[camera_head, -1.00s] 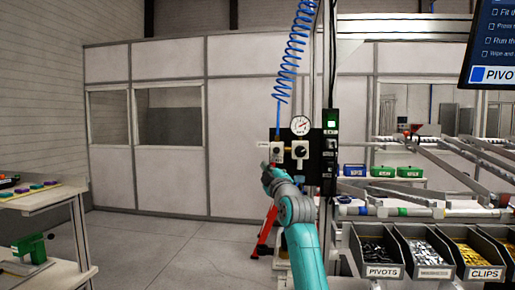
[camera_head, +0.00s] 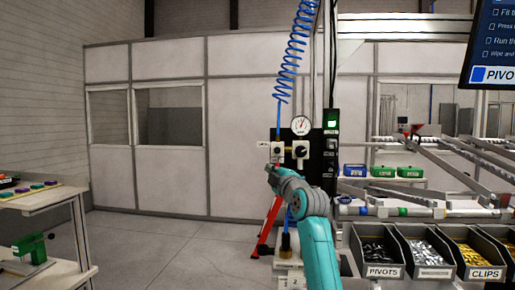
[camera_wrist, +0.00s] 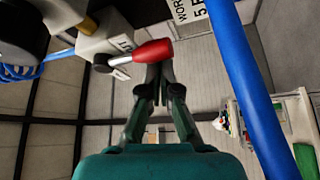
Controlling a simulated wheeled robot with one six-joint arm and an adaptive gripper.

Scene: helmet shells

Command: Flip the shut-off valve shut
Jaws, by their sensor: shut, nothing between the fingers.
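The shut-off valve is a pale block (camera_wrist: 105,42) with a red-capped lever (camera_wrist: 153,51), seen in the wrist view. The lever sticks out to the right of the block. My gripper (camera_wrist: 158,72) is shut and empty, its fingertips just below the red grip; I cannot tell whether they touch it. In the head view the valve block (camera_head: 277,149) is on the left of a black panel, and my gripper (camera_head: 270,172) is just below it. The lever is too small to make out there.
A pressure gauge (camera_head: 301,125) and a regulator knob (camera_head: 300,151) sit right of the valve. A blue hose (camera_wrist: 245,85) runs close on the right in the wrist view. Part bins (camera_head: 382,271) stand at lower right.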

